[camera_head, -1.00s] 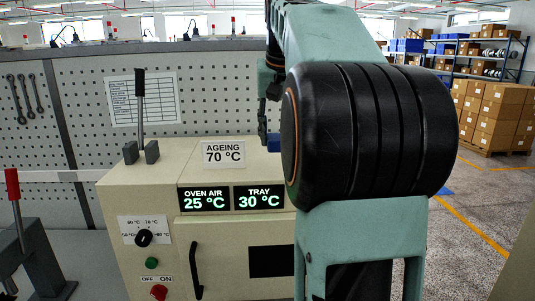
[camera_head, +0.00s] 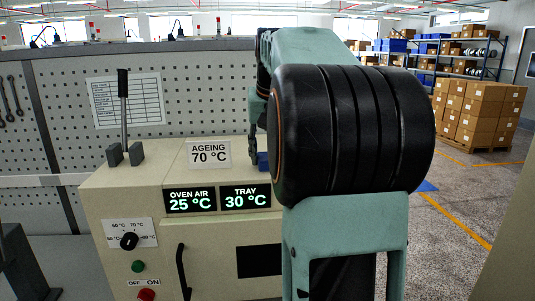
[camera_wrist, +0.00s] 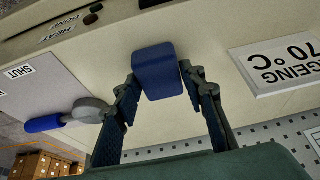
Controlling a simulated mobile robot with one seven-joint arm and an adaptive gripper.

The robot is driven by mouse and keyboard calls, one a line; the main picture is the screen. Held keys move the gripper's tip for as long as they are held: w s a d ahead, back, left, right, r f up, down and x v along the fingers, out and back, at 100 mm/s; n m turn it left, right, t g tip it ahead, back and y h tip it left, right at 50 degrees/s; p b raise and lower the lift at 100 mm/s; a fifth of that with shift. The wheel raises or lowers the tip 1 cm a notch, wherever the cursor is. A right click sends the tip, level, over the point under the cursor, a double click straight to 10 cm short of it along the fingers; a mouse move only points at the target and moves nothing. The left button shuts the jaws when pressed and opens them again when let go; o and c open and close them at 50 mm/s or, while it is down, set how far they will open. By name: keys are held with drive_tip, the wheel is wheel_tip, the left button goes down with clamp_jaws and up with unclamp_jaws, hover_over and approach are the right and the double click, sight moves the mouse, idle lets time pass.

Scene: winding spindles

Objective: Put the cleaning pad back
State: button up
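The cleaning pad appears as a blue block (camera_wrist: 158,75) between the two fingers of my gripper (camera_wrist: 160,84) in the wrist view. The fingers press on its two sides. In the head view a little of the blue pad (camera_head: 263,161) shows at the tip of my gripper (camera_head: 259,158), just right of the AGEING 70 °C sign (camera_head: 209,153). The pad is over or on the beige oven top; I cannot tell whether it touches. My own arm hides much of the area.
The beige ageing oven (camera_head: 130,190) has a dark-handled lever (camera_head: 123,110) on its top left and a door handle (camera_head: 183,270) in front. A blue-handled grey part (camera_wrist: 62,121) lies left in the wrist view. A perforated panel (camera_head: 200,80) stands behind.

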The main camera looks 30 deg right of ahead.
drive_tip(key=o, duration=0.3)
drive_tip(key=shift+r, duration=0.1)
drive_tip(key=p+v, duration=0.1)
drive_tip(key=v, duration=1.1)
drive_tip(key=shift+w, duration=0.15)
